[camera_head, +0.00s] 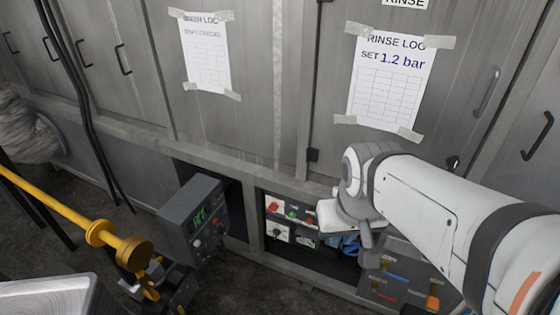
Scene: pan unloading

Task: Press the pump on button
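A low recess in the metal cabinet wall holds a control panel (280,235) with a red control, a green button (292,214) and a dark knob on a white plate. The labels are too small to read, so I cannot tell which control is the pump on button. My white arm reaches in from the right. My gripper (366,242) is at its far end, just right of the panel, and partly covers that side. It appears apart from the green button. Its fingers are too small and overlapped to tell open from shut.
A grey box (198,220) with a green display and knobs stands left of the panel. A yellow bar (60,207) crosses the left. A metal tray (50,297) is at lower left. A rinse log sheet (388,85) reading "SET 1.2 bar" is taped above.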

